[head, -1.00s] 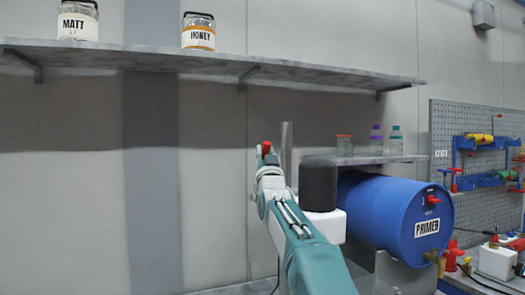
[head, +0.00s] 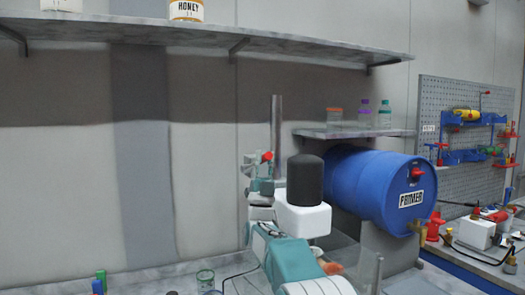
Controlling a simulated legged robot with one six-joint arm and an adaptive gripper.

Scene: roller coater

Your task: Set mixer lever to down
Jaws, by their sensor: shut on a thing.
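The mixer has a black cylinder (head: 305,180) on top of a white housing (head: 302,219), beside an upright grey metal pole (head: 277,130). A small red piece (head: 267,157), apparently the end of the mixer lever, shows just left of the pole. My gripper (head: 258,166) is at this red piece and appears shut on the lever. The fingertips are small, and the exact contact is hard to make out. My arm passes in front of the lower part of the mixer and hides some of it.
A blue PRIMER barrel (head: 372,190) lies on its side to the right, under a small shelf (head: 350,133) with bottles. A long shelf (head: 150,36) runs above. The wall at left is clear.

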